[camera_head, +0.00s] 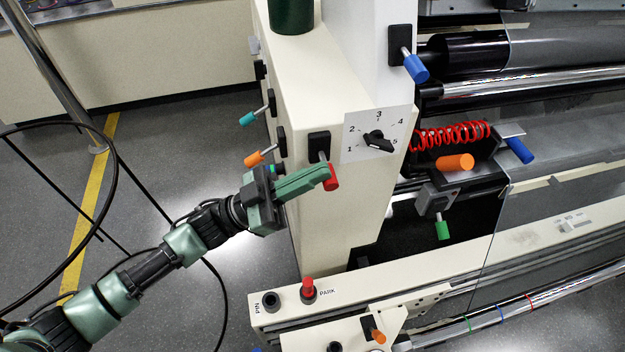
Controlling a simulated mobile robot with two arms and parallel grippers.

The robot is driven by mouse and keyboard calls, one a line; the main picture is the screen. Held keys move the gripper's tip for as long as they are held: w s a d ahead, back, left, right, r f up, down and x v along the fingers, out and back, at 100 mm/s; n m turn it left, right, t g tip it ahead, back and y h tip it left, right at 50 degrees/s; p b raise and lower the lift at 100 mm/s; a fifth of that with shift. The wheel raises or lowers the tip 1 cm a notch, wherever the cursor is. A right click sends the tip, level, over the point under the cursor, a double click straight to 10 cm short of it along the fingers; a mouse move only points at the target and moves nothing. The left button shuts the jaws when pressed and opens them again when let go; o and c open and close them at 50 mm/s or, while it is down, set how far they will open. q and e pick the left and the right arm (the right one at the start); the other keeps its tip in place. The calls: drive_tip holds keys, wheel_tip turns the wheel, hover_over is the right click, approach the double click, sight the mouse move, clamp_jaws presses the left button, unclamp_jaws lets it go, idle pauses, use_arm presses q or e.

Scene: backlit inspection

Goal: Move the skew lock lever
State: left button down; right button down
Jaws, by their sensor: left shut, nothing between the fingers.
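No label that I can read names the skew lock lever. Several levers with coloured handles show on the machine: a red lever (331,184), a teal lever (247,118), an orange lever (254,159), a blue lever (416,69) and a green lever (443,230). My left gripper (326,173) is shut and empty. Its fingertips are at the red lever's handle and cover part of it; I cannot tell whether they touch. The red lever hangs down from a black plate (319,144). My right gripper is out of view.
A red coil (452,136), an orange cylinder handle (455,162) and another blue handle (519,150) lie further right. A red PARK peg (308,286) stands on the lower ledge.

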use_arm(q)
drive_tip(key=shift+w+f+m+g+b, duration=0.1)
drive_tip(key=shift+f+m+g+b, duration=0.9)
drive_tip(key=shift+f+m+b, duration=0.3)
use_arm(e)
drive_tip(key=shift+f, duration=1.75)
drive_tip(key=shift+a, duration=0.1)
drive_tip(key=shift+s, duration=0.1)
